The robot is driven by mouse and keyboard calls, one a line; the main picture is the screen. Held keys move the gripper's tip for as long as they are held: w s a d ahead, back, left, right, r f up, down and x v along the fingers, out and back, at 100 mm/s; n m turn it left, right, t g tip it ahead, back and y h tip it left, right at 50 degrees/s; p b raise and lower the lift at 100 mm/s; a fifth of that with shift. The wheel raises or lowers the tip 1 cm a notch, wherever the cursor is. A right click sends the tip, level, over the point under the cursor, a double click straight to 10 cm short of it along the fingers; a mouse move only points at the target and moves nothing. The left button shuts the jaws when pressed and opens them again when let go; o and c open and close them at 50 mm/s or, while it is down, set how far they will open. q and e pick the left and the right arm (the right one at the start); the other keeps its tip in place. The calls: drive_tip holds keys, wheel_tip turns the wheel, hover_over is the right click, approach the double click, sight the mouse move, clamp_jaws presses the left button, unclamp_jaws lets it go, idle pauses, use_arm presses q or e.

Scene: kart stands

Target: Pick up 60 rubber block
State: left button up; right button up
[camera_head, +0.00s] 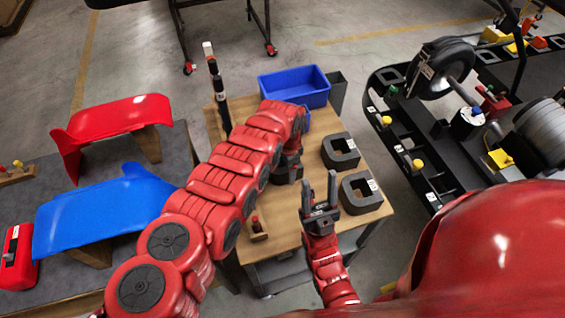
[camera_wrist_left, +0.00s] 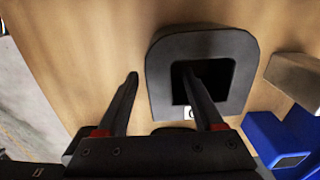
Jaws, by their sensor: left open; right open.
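Two dark grey rubber blocks with square holes and white labels, a rear one (camera_head: 340,151) and a front one (camera_head: 361,193), stand at the table's right side; I cannot read their numbers. In the left wrist view a dark block (camera_wrist_left: 160,88) lies ahead of my open left gripper (camera_wrist_left: 161,74). One finger shows over the block's hole, the other left of its outer wall; I cannot tell whether they touch. In the head view my left arm largely hides that gripper and a dark shape below it. My right gripper (camera_head: 320,187) is open and empty, fingers up, left of the front block.
The wooden table (camera_head: 318,125) holds a blue bin (camera_head: 294,86) at the back and a small wooden holder (camera_head: 258,229) at front left. Red and blue panels (camera_head: 118,115) lie on the left bench. A kart frame (camera_head: 392,135) stands close on the right.

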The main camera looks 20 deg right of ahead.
use_arm(q)
clamp_jaws()
idle(1.4)
